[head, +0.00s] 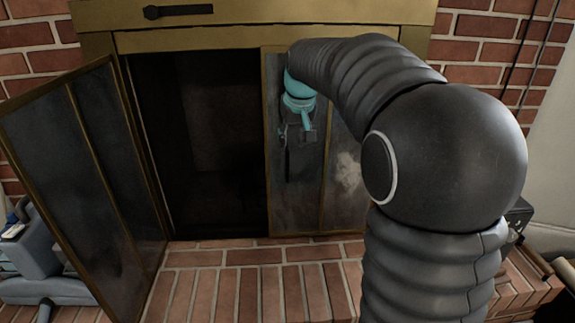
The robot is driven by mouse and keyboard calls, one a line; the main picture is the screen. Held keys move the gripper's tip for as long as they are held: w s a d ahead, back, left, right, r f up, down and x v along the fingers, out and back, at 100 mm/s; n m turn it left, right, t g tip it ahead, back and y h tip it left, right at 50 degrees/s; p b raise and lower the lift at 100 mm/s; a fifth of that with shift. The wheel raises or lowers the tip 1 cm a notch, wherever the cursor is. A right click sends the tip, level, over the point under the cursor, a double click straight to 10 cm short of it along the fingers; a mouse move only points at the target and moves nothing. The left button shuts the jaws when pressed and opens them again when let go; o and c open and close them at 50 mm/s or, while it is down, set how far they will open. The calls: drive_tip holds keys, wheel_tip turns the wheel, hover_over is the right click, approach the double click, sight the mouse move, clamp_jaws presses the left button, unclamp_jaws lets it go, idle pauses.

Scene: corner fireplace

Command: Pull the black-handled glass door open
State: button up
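The fireplace's right glass door (285,205) stands shut in its brass frame, with a white smudge on its right part. A thin black handle (287,160) shows near this door's left edge. My gripper (297,136), with teal parts, is in front of the door at the handle's upper end. My dark arm covers the door's upper right. I cannot tell whether the fingers touch the handle or are closed on it. The left glass door (85,170) is swung outward to the left, and the dark firebox (205,150) shows between the doors.
A brick hearth (235,285) runs along the front below the doors. A grey-blue object (38,250) stands at the left behind the open door. A black slider (178,11) is on the brass hood above. Brick wall (475,50) flanks the fireplace.

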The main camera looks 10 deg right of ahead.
sight(288, 161)
drive_tip(key=b+x, duration=0.1)
drive_tip(key=x, duration=1)
drive_tip(key=shift+f, duration=0.15)
clamp_jaws()
